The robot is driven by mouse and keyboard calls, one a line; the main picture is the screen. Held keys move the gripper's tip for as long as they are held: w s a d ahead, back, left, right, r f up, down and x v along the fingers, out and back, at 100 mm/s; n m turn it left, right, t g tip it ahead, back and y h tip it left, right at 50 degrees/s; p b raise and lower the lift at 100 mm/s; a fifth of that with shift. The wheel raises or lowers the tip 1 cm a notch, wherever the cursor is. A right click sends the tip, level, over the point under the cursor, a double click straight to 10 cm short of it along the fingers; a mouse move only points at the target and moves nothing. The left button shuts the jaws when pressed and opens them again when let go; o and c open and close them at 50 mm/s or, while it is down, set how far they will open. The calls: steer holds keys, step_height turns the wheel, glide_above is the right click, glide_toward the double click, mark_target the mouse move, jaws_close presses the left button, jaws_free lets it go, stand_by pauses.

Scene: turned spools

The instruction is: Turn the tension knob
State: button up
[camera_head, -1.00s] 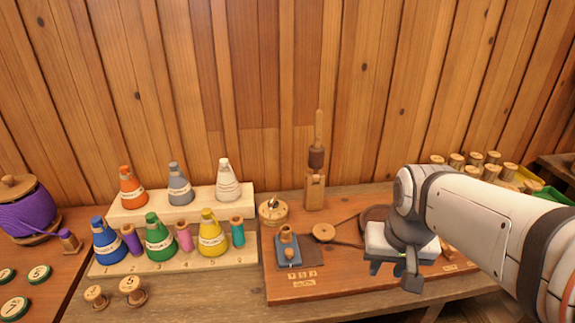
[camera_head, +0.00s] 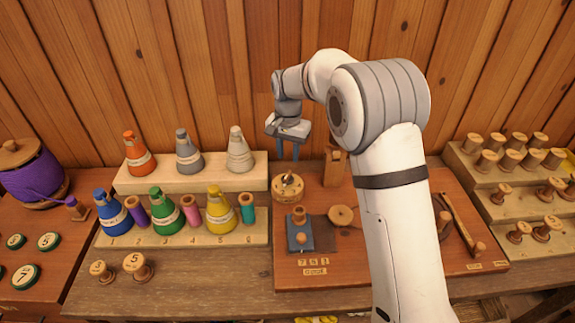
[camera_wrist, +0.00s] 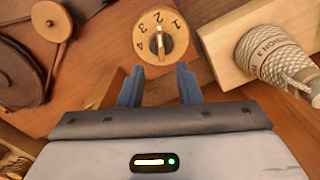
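The tension knob is a round wooden dial (camera_head: 287,187) on the brown board, with a dark pointer across its middle. In the wrist view the dial (camera_wrist: 161,36) shows the numbers 1 to 4 around the pointer (camera_wrist: 160,38). My gripper (camera_head: 287,158) is above the dial in the head view, pointing down. In the wrist view my gripper (camera_wrist: 158,80) has its two blue fingers apart with nothing between them. The fingertips are just short of the dial in the picture; I see no contact.
A stepped rack (camera_head: 262,178) with several cone spools stands left of the dial. A wooden post (camera_head: 335,168) is close on the right. A blue block with a spool (camera_head: 299,233) and a small wooden wheel (camera_head: 341,215) are in front. Stepped shelves (camera_head: 470,170) stand far right.

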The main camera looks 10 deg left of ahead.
mark_target(288, 175)
step_height(288, 175, down, 8)
steer(key=shift+r+p, duration=0.15)
steer(key=shift+p, duration=0.35)
steer(key=shift+c, duration=0.3)
jaws_close()
